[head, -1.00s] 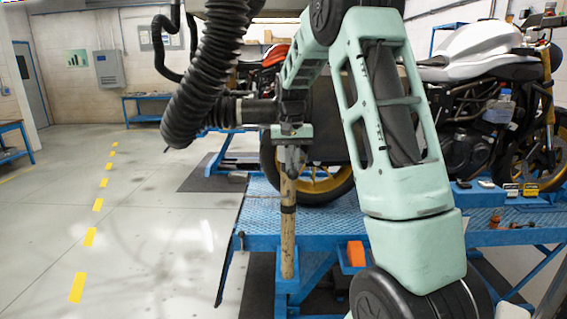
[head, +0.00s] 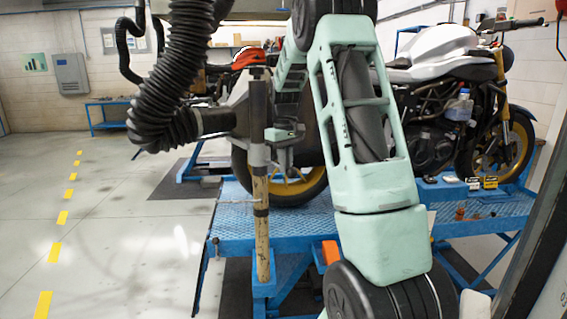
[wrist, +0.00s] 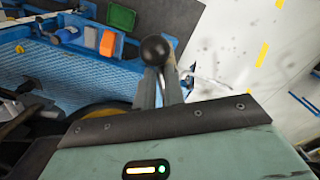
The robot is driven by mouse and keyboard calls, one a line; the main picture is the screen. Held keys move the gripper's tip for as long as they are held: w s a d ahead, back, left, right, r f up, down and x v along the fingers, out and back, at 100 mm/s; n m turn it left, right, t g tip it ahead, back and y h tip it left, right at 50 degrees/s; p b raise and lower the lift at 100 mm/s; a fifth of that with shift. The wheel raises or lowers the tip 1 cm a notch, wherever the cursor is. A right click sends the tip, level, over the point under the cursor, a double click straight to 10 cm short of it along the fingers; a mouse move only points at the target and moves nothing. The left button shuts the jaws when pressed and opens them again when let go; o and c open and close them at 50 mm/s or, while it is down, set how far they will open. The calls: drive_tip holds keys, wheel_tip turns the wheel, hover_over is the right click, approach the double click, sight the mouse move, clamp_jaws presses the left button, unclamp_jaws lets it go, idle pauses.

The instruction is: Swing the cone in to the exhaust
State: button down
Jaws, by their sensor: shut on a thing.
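The dark cone (head: 215,122) is at the end of the ribbed black hose, left of and partly behind an upright post in the head view. My gripper (head: 284,157) is right of that post, in front of the rear wheel of a motorcycle. In the wrist view, my gripper (wrist: 159,92) points at a black ball knob (wrist: 155,50) on a short shiny stem. The fingers are shut about this knobbed handle; the exact contact is hidden. How the handle joins the cone is hidden. The exhaust cannot be made out clearly behind my arm.
The hose (head: 165,110) hangs at left. An orange block (head: 330,252) is at the bench's front. The floor at left is open.

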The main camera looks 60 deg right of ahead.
drive_tip(key=shift+d, duration=0.2)
drive_tip(key=c, duration=1.5)
unclamp_jaws()
drive_tip(key=shift+r, duration=0.55)
wheel_tip(320, 180, up, 16)
drive_tip(key=b, duration=0.2)
drive_tip(key=shift+a+r+b, duration=0.2)
drive_tip(key=shift+a+b, duration=0.05)
drive_tip(key=shift+b, duration=0.15)
